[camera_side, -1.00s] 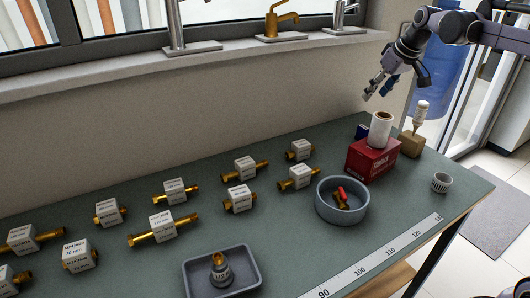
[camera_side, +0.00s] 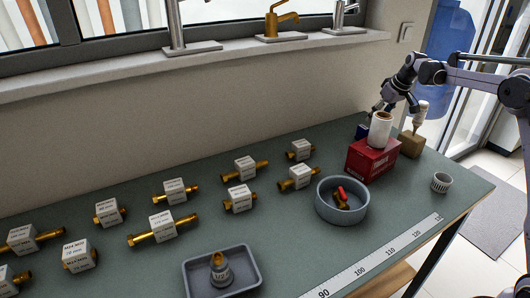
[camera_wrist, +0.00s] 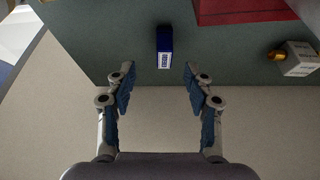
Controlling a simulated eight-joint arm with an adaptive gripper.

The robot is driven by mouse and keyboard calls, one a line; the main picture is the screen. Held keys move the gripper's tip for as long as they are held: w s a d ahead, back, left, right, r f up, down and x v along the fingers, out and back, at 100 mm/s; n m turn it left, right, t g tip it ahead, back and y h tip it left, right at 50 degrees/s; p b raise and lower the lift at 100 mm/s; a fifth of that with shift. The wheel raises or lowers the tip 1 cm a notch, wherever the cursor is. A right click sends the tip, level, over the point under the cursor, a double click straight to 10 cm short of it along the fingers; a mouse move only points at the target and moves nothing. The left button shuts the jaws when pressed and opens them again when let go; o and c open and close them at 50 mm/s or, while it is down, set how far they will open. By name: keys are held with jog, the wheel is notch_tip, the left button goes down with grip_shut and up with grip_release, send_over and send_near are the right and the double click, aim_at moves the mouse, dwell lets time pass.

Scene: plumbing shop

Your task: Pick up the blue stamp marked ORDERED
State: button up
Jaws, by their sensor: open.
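The blue stamp (camera_wrist: 164,45) stands on the green bench in the wrist view, with a white label on its side whose small print I cannot read surely. In the side view only part of the stamp (camera_side: 362,131) shows, behind the red box and white roll. My gripper (camera_wrist: 157,80) is open and empty, its two blue-padded fingers on either side of the line to the stamp, with the stamp just beyond the fingertips. In the side view my gripper (camera_side: 383,108) is above the back right of the bench, close to the stamp and the white roll.
The red box (camera_side: 372,160) carries the white roll (camera_side: 380,130), right beside the stamp. A white bottle on a tan block (camera_side: 411,145) stands to the right. A grey bowl (camera_side: 322,206) is in front. Labelled brass fittings (camera_side: 301,150) line the bench to the left. The wall is close behind.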

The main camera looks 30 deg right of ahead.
aim_at(367, 129)
jog(key=x, duration=0.5)
jog(key=shift+a+x, duration=0.2)
jog(key=shift+x, duration=1.15)
jog(key=shift+a+x, duration=0.2)
jog(key=shift+x, duration=1.1)
grip_shut()
